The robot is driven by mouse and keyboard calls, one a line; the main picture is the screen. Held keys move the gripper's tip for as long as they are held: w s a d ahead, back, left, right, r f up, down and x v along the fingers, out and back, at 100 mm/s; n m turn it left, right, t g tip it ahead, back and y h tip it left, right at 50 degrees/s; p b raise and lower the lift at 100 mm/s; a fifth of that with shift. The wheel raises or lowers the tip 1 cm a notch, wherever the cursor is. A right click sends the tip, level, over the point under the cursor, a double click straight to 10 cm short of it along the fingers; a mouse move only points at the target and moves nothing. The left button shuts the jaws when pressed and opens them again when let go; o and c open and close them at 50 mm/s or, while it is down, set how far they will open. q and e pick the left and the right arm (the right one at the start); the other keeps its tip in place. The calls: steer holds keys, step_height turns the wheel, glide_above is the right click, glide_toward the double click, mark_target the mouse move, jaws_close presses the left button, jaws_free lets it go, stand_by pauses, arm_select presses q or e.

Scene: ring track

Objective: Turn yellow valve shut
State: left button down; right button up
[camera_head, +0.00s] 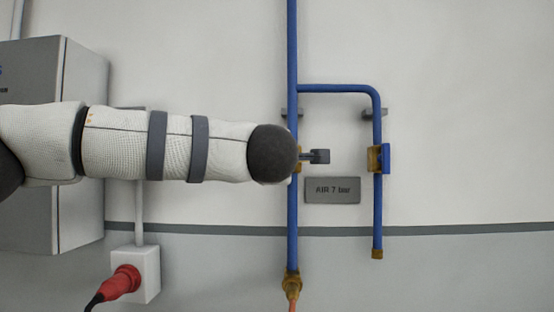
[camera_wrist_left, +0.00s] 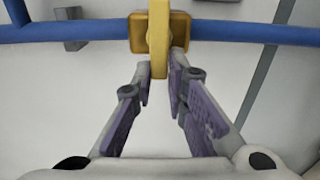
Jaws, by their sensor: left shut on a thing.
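The yellow valve (camera_wrist_left: 178,28) sits on the blue pipe (camera_wrist_left: 95,27) in the left wrist view. Its yellow handle (camera_wrist_left: 158,62) points toward my left gripper (camera_wrist_left: 161,78), whose fingers are shut on it from both sides. In the head view my left arm reaches in from the left and its dark round end covers most of the valve and the left gripper, in front of the upright blue pipe (camera_head: 292,215). My right gripper is in neither view.
A branch pipe with a blue-handled valve (camera_head: 385,159) stands to the right. A grey "AIR 7 bar" plate (camera_head: 332,190) is between the pipes. A grey cabinet (camera_head: 60,220) and a socket (camera_head: 149,270) with a red plug (camera_head: 122,282) are at left. The right wall is clear.

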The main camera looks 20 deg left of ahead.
arm_select(q)
steer(key=shift+d+r, duration=0.1)
steer(key=shift+r, duration=0.1)
steer(key=c, duration=1.7)
jaws_free()
steer(key=shift+o, duration=0.5)
steer(key=shift+d, duration=0.1)
steer(key=shift+f, duration=0.1)
steer(key=v, duration=1.2)
